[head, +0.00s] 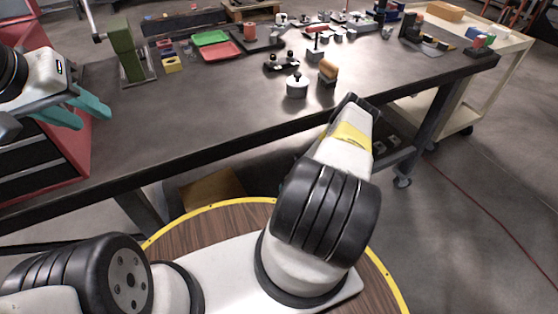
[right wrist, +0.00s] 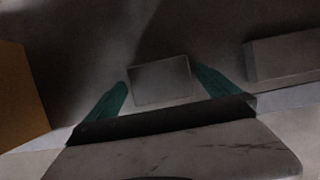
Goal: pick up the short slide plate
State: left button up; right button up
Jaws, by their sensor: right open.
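A small grey rectangular piece (right wrist: 160,82), which looks like the short slide plate, lies on a dark surface in the right wrist view. My right gripper (right wrist: 158,88) is open, with one teal finger to each side of this piece. I cannot tell whether either finger touches it. In the head view my right gripper is hidden beyond my forearm near the bench's front edge. My left gripper (head: 92,118) is open and empty above the left end of the bench.
An orange-brown block (right wrist: 20,100) and a grey block (right wrist: 285,55) flank the right gripper. The dark bench (head: 210,125) carries a silver lidded pot (head: 297,86), a red tray (head: 222,51) and a green tray (head: 210,38). A cream cart (head: 480,75) stands at right.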

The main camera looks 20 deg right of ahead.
jog(key=c, duration=2)
jog(key=shift+r, duration=0.15)
